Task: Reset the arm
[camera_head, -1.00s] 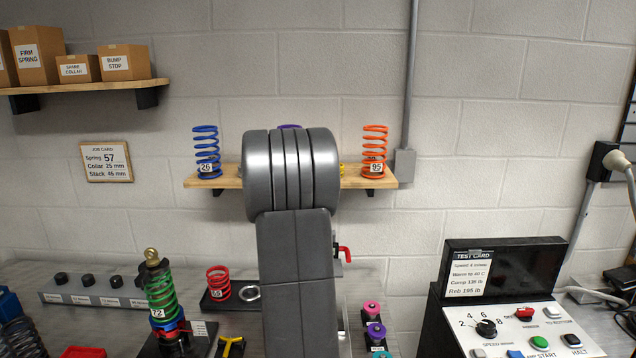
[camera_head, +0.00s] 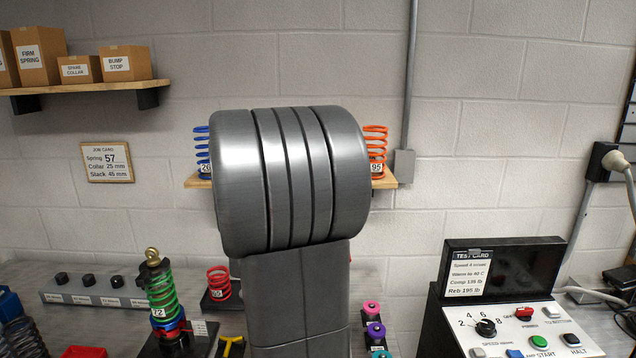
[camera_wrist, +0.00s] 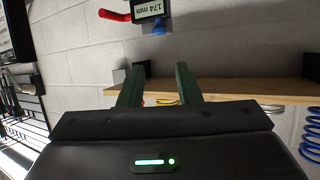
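My arm (camera_head: 290,180) fills the middle of the head view, a grey ribbed joint above a dark link, and hides the centre of the wall shelf. My gripper (camera_wrist: 160,80) is not seen in the head view. In the wrist view its two dark green fingers stand apart with a gap between them and nothing held. The picture there is upside down. Beyond the fingers are a wooden shelf (camera_wrist: 235,88), a small gauge reading 174 mm (camera_wrist: 150,8) and a red handle (camera_wrist: 114,15).
A blue spring (camera_head: 202,150) and an orange spring (camera_head: 376,145) stand on the shelf beside my arm. Below are a green-sprung shock (camera_head: 162,295), a red spring (camera_head: 218,283), several coloured bushings (camera_head: 374,332) and a control panel (camera_head: 520,330). Boxes (camera_head: 38,62) sit on the upper left shelf.

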